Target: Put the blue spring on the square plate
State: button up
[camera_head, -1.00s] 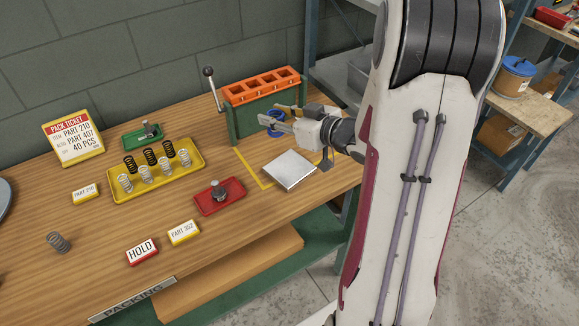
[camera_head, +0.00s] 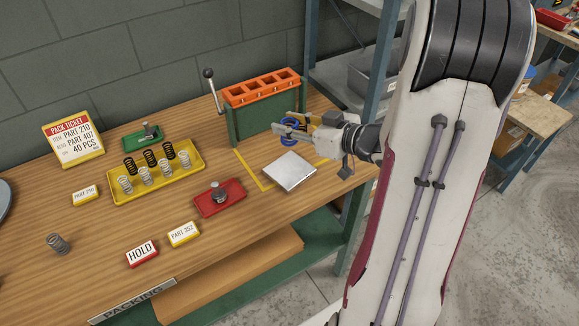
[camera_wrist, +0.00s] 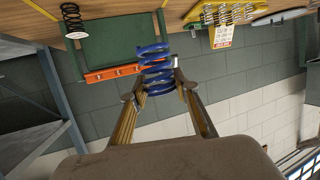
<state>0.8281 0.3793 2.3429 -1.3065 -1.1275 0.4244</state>
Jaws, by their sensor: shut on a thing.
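The blue spring (camera_head: 292,124) is between the fingers of my gripper (camera_head: 291,131), which is shut on it. The wrist view shows the blue spring (camera_wrist: 155,72) upright between the two fingertips (camera_wrist: 155,88). The square plate (camera_head: 289,171) is a silver slab on the bench, in front of my gripper in the head view. The spring appears apart from the plate; its exact height above the bench is hard to tell. The plate does not show in the wrist view.
An orange-topped green rack (camera_head: 262,100) with a lever stands behind the plate. A red tray (camera_head: 219,197) lies left of the plate, and a yellow tray (camera_head: 118,199) of springs is farther left. A dark spring (camera_wrist: 72,18) stands by the rack in the wrist view.

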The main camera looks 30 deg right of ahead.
aim_at(290, 142)
jog(key=shift+f, duration=0.1)
jog(key=shift+f, duration=2.8)
jog(key=shift+f, duration=0.1)
jog(key=shift+f, duration=2)
jog(key=shift+f, duration=0.1)
jog(key=o, duration=1.3)
jog(key=shift+s+d+r, duration=0.25)
jog(key=shift+s+r, duration=0.05)
jog(key=shift+s, duration=0.25)
jog(key=shift+v, duration=5.4)
